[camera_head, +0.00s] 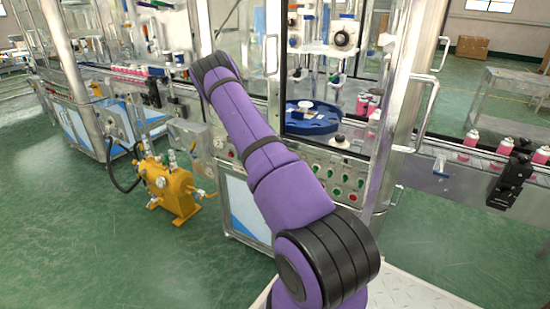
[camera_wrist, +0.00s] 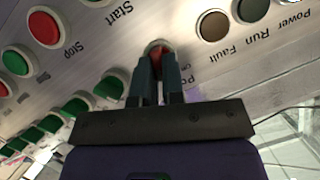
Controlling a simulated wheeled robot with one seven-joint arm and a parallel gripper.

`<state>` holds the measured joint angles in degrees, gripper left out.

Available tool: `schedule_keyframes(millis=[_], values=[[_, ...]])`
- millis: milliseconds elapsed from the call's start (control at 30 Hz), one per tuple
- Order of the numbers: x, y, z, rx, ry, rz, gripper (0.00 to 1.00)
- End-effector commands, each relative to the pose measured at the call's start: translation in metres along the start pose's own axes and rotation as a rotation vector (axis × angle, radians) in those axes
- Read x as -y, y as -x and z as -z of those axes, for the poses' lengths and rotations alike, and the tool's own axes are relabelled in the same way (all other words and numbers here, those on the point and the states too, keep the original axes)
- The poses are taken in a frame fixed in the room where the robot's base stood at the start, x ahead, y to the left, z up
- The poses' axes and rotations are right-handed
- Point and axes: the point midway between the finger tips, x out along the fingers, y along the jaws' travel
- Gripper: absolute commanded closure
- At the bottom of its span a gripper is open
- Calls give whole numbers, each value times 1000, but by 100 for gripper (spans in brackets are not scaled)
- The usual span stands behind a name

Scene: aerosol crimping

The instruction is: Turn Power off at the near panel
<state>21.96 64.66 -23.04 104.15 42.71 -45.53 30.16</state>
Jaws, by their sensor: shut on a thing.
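The near panel (camera_head: 312,160) is the metal control face with rows of red and green buttons below the glass cabinet. In the wrist view, a red control (camera_wrist: 157,46) in a pale ring sits at my fingertips. My purple arm hides the gripper and part of the panel in the head view.
Beside the red control are Start (camera_wrist: 96,2) and red Stop (camera_wrist: 44,27) buttons, dark Fault (camera_wrist: 213,26) and Run (camera_wrist: 252,9) lamps, and several green buttons. A yellow pump (camera_head: 170,186) stands left on the green floor. A conveyor (camera_head: 490,158) with pink cans runs right.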

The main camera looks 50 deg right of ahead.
Motion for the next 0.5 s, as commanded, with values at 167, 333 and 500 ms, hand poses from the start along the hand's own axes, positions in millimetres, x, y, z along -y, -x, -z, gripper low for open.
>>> schedule_keyframes(millis=[167,333,500], values=[[4,1,-2,0,138,-53,100],[6,1,-2,0,289,-115,100],[7,0,-3,0,430,-175,100]])
